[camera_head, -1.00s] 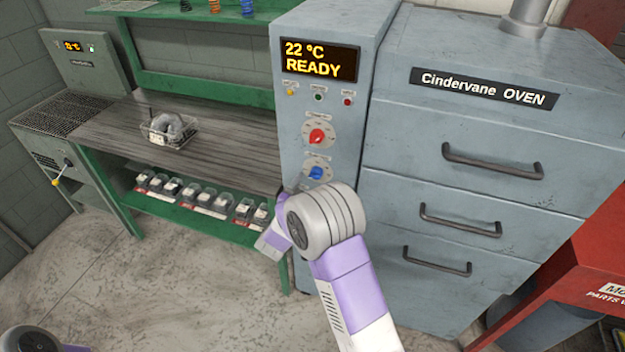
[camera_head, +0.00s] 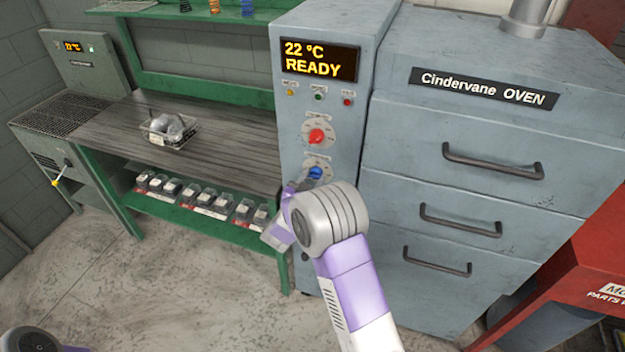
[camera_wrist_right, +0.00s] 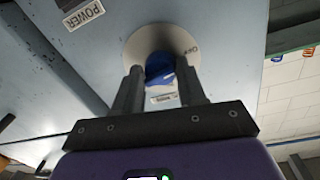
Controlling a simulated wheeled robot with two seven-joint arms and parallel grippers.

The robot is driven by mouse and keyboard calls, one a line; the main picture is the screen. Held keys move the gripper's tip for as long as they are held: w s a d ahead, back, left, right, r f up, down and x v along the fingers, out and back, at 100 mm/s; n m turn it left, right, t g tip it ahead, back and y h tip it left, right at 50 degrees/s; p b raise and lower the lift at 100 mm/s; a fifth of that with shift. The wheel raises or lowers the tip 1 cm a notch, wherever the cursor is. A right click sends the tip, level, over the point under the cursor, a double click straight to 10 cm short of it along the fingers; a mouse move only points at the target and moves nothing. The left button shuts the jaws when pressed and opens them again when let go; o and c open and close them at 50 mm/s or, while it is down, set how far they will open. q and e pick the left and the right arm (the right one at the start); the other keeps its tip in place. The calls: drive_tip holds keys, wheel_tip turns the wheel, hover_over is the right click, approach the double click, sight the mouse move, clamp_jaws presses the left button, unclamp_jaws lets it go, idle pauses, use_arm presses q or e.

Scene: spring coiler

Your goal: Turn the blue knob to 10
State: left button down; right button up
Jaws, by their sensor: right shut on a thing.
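The blue knob (camera_head: 315,173) sits on a pale round dial on the oven's control panel, below the red knob (camera_head: 317,136). In the right wrist view the blue knob (camera_wrist_right: 160,68) shows between the two fingers of my right gripper (camera_wrist_right: 160,80), which is shut on it. The dial's marks are too small or too hidden to read a setting. In the head view my right wrist hides most of the gripper. Of my left arm only a rounded part shows at the bottom left corner; its gripper is out of view.
The display (camera_head: 318,60) above the knobs reads 22 °C READY. The oven (camera_head: 470,170) with several handles stands to the right. A workbench (camera_head: 225,135) with a clear tray (camera_head: 170,130) stands to the left. A red cabinet (camera_head: 590,265) is at the far right.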

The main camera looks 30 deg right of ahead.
drive_tip(key=shift+f+m+b, duration=0.1)
drive_tip(key=shift+m+b, duration=0.9)
drive_tip(key=shift+b, duration=0.2)
drive_tip(key=m+b, duration=0.4)
drive_tip(key=shift+b, duration=0.3)
drive_tip(key=shift+r+m+y+b, duration=0.2)
drive_tip(key=shift+m+y+b, duration=0.1)
drive_tip(key=shift+m+b, duration=1.5)
drive_tip(key=shift+r, duration=0.1)
drive_tip(key=o, duration=1)
drive_tip(key=shift+a, duration=0.1)
